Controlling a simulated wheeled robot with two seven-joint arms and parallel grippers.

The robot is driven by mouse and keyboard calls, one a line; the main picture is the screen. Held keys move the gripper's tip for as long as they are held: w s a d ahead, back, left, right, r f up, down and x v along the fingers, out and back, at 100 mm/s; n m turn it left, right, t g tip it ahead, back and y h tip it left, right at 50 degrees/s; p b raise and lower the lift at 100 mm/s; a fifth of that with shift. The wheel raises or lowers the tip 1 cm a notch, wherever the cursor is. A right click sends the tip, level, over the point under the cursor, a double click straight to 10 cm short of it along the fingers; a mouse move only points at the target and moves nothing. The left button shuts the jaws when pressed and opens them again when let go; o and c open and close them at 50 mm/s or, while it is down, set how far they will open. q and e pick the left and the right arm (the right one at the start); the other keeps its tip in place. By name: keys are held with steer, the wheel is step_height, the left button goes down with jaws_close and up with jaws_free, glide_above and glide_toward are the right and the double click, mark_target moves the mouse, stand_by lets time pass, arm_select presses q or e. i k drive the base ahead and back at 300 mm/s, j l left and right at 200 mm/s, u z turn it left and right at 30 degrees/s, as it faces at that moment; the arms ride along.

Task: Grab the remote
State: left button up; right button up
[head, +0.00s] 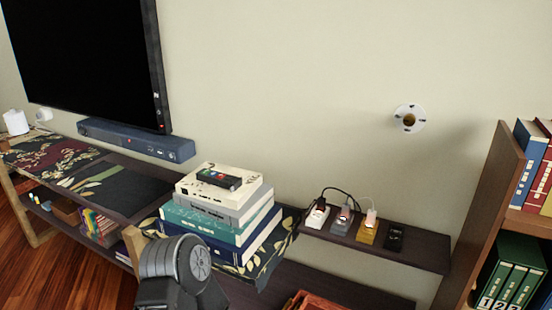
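A small dark object with red and green patches (219,178) is on top of a stack of books, left of centre in the head view. It looks like a remote, but it is too small to be sure. A small black handheld object (395,237) lies at the right of a narrow dark shelf; I cannot tell whether it is a remote. Neither of my grippers shows. A dark rounded link of my own arm is at the bottom, in front of the book stack.
The book stack (217,223) stands on a dark patterned cloth. A blue soundbar (137,139) sits below a large television (87,55). Chargers with cables (343,219) stand on the narrow shelf (430,255). A wooden bookcase (490,205) bounds the right side.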

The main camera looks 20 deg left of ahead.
mark_target(224, 183)
steer(key=i+u, duration=0.3)
steer(key=i, duration=1.05)
